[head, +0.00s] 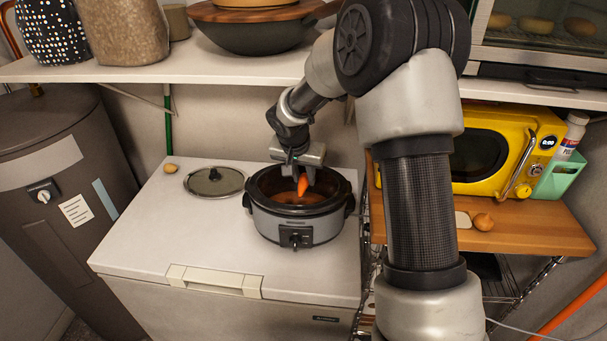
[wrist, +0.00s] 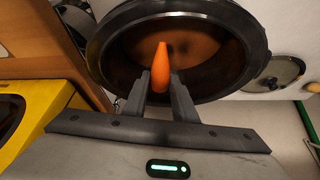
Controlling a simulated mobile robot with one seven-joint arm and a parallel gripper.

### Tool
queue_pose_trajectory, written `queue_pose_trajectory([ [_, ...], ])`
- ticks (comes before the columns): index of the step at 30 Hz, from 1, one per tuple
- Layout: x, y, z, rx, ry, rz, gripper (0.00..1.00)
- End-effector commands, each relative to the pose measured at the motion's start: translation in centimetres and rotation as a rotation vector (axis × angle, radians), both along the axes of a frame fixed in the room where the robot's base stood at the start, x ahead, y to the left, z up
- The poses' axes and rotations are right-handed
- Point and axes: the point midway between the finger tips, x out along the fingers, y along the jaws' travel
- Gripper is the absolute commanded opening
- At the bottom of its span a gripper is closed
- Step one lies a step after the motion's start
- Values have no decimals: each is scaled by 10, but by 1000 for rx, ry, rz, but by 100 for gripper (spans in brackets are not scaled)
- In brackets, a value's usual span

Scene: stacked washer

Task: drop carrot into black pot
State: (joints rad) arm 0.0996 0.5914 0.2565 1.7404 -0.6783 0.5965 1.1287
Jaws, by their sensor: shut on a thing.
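The black pot (head: 262,201) is a slow cooker with a grey body, standing open on the white chest freezer. Brownish-orange contents show inside it. My gripper (head: 306,176) is over the pot's opening, pointing down, and is shut on the orange carrot (head: 303,186). In the wrist view the carrot (wrist: 160,70) sticks out between the two fingers (wrist: 160,88), with the pot's dark rim (wrist: 101,45) around it. I cannot tell whether the carrot's tip touches the contents.
A glass lid (head: 215,182) and a small yellowish item (head: 171,168) lie on the freezer top (head: 150,225). A shelf (head: 150,70) runs above. A yellow microwave (head: 490,150) and an onion (head: 483,222) are on the wooden shelf to the right.

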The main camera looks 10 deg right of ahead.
Motion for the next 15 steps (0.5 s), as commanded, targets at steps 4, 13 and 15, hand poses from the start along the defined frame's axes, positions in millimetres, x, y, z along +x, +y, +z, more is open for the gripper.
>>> queue_pose_trajectory([
  [4,0,0,0,0,0,0,38],
  [13,0,0,0,-1,0,0,47],
  [15,-1,0,2,0,0,0,47],
])
